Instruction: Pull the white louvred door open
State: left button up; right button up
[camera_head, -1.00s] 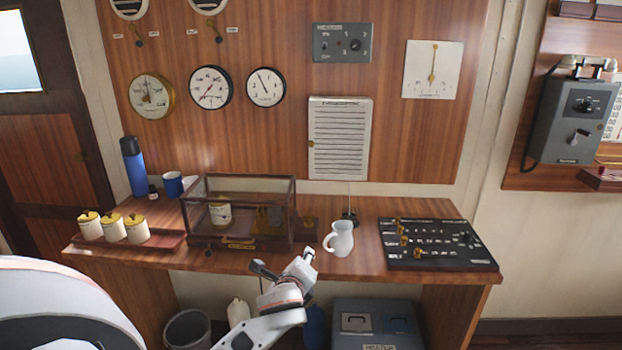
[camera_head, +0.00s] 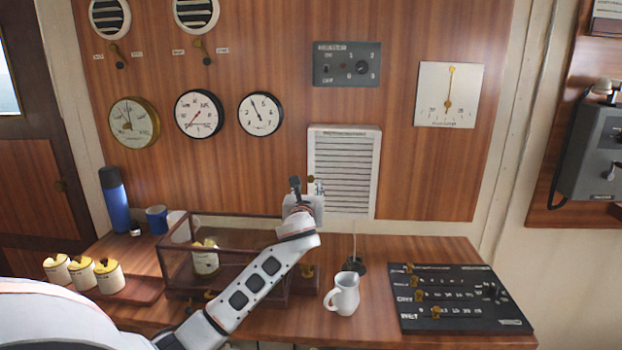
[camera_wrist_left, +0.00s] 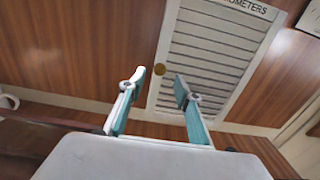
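The white louvred door (camera_head: 345,172) is on the wooden wall panel above the desk and looks shut. Its small round brass knob (camera_wrist_left: 161,69) is at the door's left edge. My left gripper (camera_head: 307,186) is raised in front of that left edge. In the left wrist view its two fingers (camera_wrist_left: 160,80) are apart, with the knob showing between their tips and nothing held. I cannot tell how far the fingertips are from the knob. My right gripper is not in view.
A glass-sided case (camera_head: 222,276) stands on the desk under my left forearm. A white jug (camera_head: 343,294) and a black switch board (camera_head: 462,307) stand to its right. Gauges (camera_head: 200,114) and a grey control box (camera_head: 346,64) are on the wall around the door.

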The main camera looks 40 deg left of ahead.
aim_at(310, 180)
pick_arm(q)
jog(key=shift+x, duration=3.35)
jog(key=shift+s, duration=0.1)
grip_shut()
